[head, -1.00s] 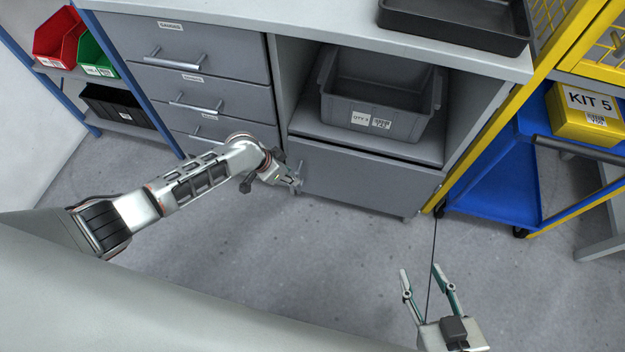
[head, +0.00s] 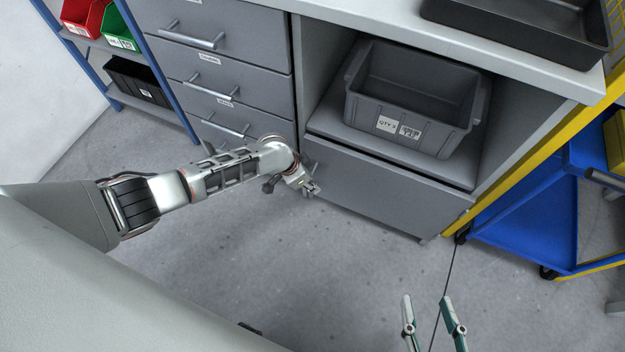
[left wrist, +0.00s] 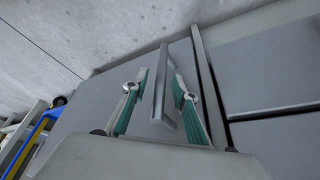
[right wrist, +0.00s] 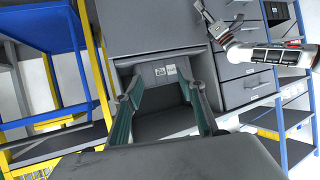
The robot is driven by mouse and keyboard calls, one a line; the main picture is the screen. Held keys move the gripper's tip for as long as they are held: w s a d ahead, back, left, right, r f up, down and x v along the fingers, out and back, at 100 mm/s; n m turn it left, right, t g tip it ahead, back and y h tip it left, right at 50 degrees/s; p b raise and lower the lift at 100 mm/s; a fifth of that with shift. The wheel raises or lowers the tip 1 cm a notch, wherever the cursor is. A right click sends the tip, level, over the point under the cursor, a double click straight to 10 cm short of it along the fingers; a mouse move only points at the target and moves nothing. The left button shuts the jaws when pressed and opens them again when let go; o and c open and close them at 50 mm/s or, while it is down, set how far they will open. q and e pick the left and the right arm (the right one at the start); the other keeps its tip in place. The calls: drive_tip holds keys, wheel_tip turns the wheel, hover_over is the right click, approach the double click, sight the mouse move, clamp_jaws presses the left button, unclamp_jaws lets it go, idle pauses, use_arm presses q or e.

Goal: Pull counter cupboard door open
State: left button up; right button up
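The grey counter cupboard door (head: 385,195) is below the open shelf and looks shut. My left gripper (head: 311,190) is at the door's left edge. In the left wrist view, the door's bar handle (left wrist: 162,88) stands between the two spread fingers of my left gripper (left wrist: 157,88), with gaps visible on both sides. The handle is hidden by the gripper in the head view. My right gripper (head: 430,305) is open and empty over the floor, away from the door; its spread fingers also show in the right wrist view (right wrist: 158,92).
A grey bin (head: 415,100) sits on the shelf above the door. Grey drawers (head: 225,80) are to the left. A black tray (head: 520,28) lies on the counter. A blue cart (head: 530,225) and yellow frame (head: 485,200) stand to the right. The floor before the door is clear.

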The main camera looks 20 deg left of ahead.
use_arm(q)
drive_tip(key=shift+w+r, duration=0.1)
clamp_jaws()
